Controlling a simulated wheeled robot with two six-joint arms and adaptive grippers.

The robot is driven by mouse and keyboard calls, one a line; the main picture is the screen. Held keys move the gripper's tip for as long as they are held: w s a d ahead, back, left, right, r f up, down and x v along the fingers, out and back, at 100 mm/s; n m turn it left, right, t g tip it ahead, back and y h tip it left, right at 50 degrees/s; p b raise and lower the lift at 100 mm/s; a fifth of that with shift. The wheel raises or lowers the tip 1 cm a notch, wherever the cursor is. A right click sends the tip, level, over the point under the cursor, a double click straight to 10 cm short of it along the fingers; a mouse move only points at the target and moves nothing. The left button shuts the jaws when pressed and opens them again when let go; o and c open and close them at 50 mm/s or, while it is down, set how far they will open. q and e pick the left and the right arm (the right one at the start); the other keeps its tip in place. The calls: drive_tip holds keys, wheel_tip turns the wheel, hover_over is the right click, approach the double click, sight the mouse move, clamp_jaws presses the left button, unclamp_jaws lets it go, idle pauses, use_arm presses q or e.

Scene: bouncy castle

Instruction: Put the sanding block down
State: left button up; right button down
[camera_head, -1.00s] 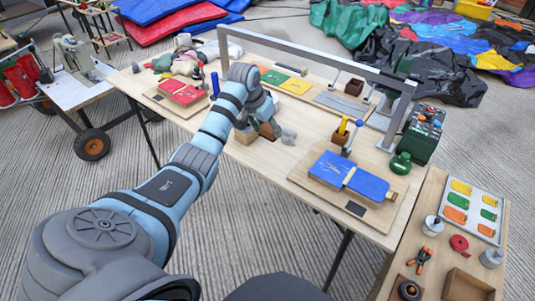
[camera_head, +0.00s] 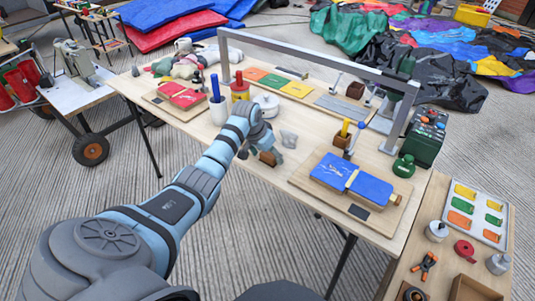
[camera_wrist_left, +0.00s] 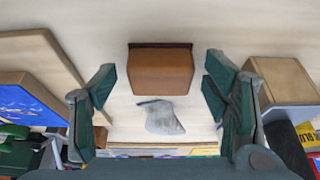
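The sanding block, a brown block (camera_head: 268,158), sits on the workbench (camera_head: 225,150) near its front edge. In the left wrist view the block (camera_wrist_left: 160,72) lies between and beyond the two fingers. My left gripper (camera_head: 258,146) is just above it. In the wrist view its fingers (camera_wrist_left: 160,95) are spread wide, with a clear gap on each side of the block. A crumpled grey piece (camera_head: 289,139) lies beside the block, and also shows in the wrist view (camera_wrist_left: 160,117). My right gripper is not in view.
A board with blue cloth pieces (camera_head: 340,172) lies to the right. A grey metal frame (camera_head: 310,55) spans the back. A white cup with a blue marker (camera_head: 219,110), a red-yellow bottle (camera_head: 240,88) and a red-topped board (camera_head: 180,100) stand left.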

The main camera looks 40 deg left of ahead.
use_arm(q)
drive_tip(key=p+v, duration=0.4)
drive_tip(key=v, duration=0.8)
drive_tip(key=shift+w+r, duration=0.1)
